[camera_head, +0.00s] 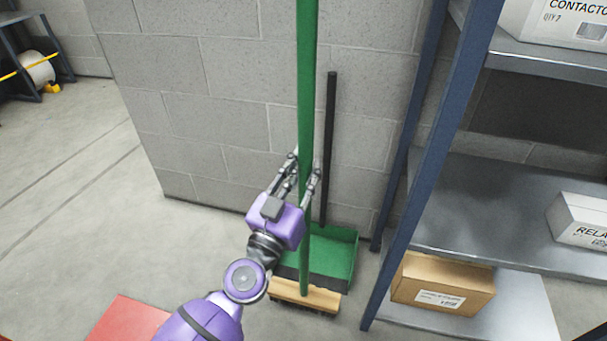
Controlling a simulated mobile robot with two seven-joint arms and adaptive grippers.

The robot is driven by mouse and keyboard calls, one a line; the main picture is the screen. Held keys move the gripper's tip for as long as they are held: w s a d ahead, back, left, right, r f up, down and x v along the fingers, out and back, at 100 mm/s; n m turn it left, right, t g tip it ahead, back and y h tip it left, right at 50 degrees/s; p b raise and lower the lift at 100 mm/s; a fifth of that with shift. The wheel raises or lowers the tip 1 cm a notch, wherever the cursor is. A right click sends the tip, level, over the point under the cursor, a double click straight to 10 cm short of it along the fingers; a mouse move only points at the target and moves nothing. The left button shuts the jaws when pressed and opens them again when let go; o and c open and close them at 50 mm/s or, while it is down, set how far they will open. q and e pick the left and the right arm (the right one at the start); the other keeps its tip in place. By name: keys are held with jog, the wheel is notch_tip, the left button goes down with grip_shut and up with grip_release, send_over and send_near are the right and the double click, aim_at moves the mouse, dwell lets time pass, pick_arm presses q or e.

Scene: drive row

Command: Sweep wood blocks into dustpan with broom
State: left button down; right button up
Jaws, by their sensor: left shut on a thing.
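My left gripper (304,172) is shut on the green handle of the broom (306,80), partway up. The broom stands nearly upright, with its wooden head (318,295) low by the floor. Behind it the green dustpan (336,254) stands by the block wall. Its black handle (331,120) rises close to the wall, just right of the broom handle. The broom overlaps part of the dustpan in the view. No wood blocks are in view. My right gripper is not in view.
A grey block wall (230,65) stands behind the broom. A blue-framed shelf (420,160) with boxes is close on the right, including a cardboard box (441,285) at the bottom. A red surface (126,320) is at lower left. Open concrete floor (90,210) lies left.

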pick_arm(q)
jog(key=w+d+b, duration=0.1)
jog(key=w+d, duration=0.2)
jog(key=w, duration=0.6)
jog(key=shift+r, duration=0.35)
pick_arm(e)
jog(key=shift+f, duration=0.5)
pick_arm(q)
jog(key=shift+s+a+r+p, duration=0.5)
jog(key=shift+s+r+p, duration=0.95)
jog(key=shift+r+p, duration=1.65)
jog(key=s+a+r+p, duration=0.1)
jog(key=s+p, duration=0.3)
jog(key=s, duration=0.4)
jog(key=s+a+r+p, duration=0.1)
jog(key=s+a+p, duration=0.3)
jog(key=s, duration=0.5)
jog(key=shift+a+r, duration=0.3)
jog(key=shift+r, duration=0.1)
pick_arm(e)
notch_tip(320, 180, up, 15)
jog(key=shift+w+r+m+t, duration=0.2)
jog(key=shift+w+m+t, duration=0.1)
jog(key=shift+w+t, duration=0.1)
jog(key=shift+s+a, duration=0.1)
